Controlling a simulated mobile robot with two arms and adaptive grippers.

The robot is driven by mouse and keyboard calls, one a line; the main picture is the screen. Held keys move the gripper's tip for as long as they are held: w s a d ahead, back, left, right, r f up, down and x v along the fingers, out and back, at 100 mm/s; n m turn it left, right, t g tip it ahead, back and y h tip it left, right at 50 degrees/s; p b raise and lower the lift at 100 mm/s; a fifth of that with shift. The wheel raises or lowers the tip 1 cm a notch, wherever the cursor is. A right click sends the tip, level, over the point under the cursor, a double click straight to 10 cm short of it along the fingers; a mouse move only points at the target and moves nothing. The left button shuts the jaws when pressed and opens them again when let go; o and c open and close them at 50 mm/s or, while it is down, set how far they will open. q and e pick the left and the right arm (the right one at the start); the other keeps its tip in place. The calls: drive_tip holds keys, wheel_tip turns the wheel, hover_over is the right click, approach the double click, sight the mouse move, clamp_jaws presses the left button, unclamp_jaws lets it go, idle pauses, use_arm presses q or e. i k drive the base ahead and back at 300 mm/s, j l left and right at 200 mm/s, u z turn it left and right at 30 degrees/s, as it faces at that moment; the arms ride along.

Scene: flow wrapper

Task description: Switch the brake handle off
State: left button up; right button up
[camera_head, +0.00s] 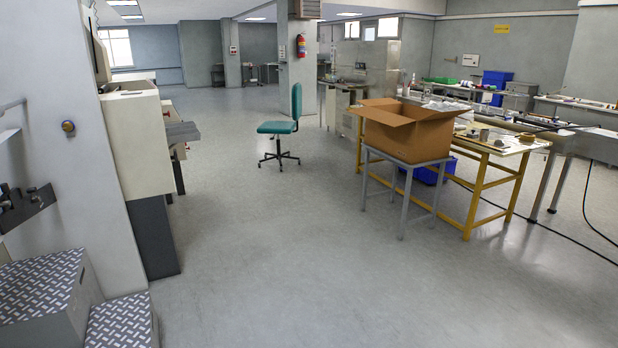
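I cannot pick out the brake handle for certain. At the left edge, a dark metal bracket-like part (28,207) sits against a pale grey wall or panel (75,190). A thin grey bar (12,105) sticks in above it, cut off by the picture's edge. Neither of my grippers shows in the head view.
Tread-plate steps (42,285) stand at lower left, beside a cream machine (130,140). A green chair (280,127) stands mid-room. A cardboard box (408,135) sits on a grey stand by a yellow-framed table (490,190). The central floor (290,240) is clear.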

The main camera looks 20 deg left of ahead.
sight(36, 198)
drive_tip(key=i+j+u, duration=0.15)
drive_tip(key=i+u, duration=0.15)
drive_tip(key=u, duration=0.2)
drive_tip(key=i+u, duration=0.3)
drive_tip(key=u, duration=0.2)
drive_tip(key=i+l+u, duration=0.1)
drive_tip(key=i+u, duration=0.2)
drive_tip(key=u, duration=0.2)
drive_tip(key=i+l+u, duration=0.2)
drive_tip(key=u, duration=0.25)
drive_tip(key=i+l+u, duration=0.3)
drive_tip(key=i+u, duration=0.2)
drive_tip(key=i+z, duration=0.1)
drive_tip(key=z, duration=0.25)
drive_tip(key=i+j+z, duration=0.1)
drive_tip(key=z, duration=0.3)
drive_tip(key=i+j+z, duration=0.1)
drive_tip(key=z, duration=0.25)
drive_tip(key=i+j+z, duration=0.2)
drive_tip(key=i+j, duration=0.15)
drive_tip(key=j, duration=0.3)
drive_tip(key=i+j+z, duration=0.1)
drive_tip(key=j, duration=0.25)
drive_tip(key=i+j+z, duration=0.1)
drive_tip(key=i+j, duration=0.15)
drive_tip(key=i+j+z, duration=0.1)
drive_tip(key=j, duration=0.35)
